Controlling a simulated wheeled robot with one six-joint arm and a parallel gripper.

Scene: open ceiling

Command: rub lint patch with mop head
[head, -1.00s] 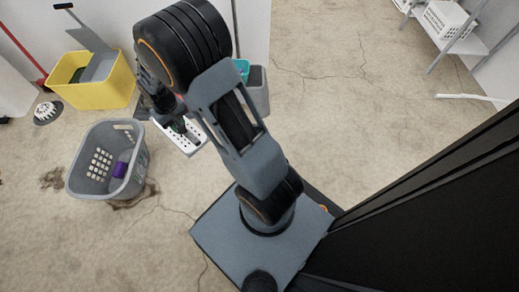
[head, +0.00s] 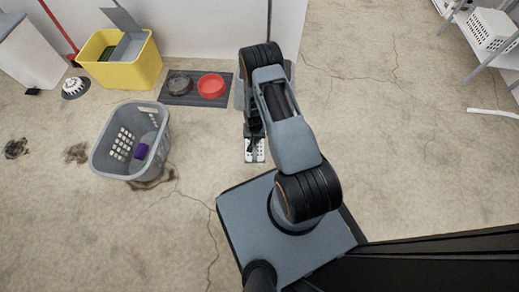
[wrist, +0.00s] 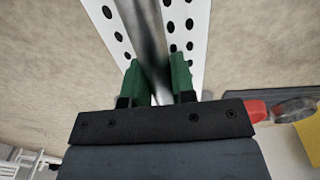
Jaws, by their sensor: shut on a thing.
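My gripper (wrist: 160,82) has green fingers and is shut on a grey metal pole (wrist: 143,30). A white perforated plate, apparently the mop head (wrist: 190,35), shows beyond the fingers on both sides of the pole. In the head view this white mop head (head: 249,157) hangs just past my base, below my gripper (head: 256,137); whether it touches the floor I cannot tell. Dark patches lie on the floor at left: one at the far left (head: 16,148), a browner one (head: 76,153), and one (head: 155,180) partly hidden by the basket. Which is lint is unclear.
A grey laundry basket (head: 108,165) with a purple item stands left of my arm. Behind are a yellow bin (head: 148,68), a dark mat (head: 190,98) with a red bowl (head: 211,86), and a round white brush (head: 75,86). Floor to the right is mostly clear.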

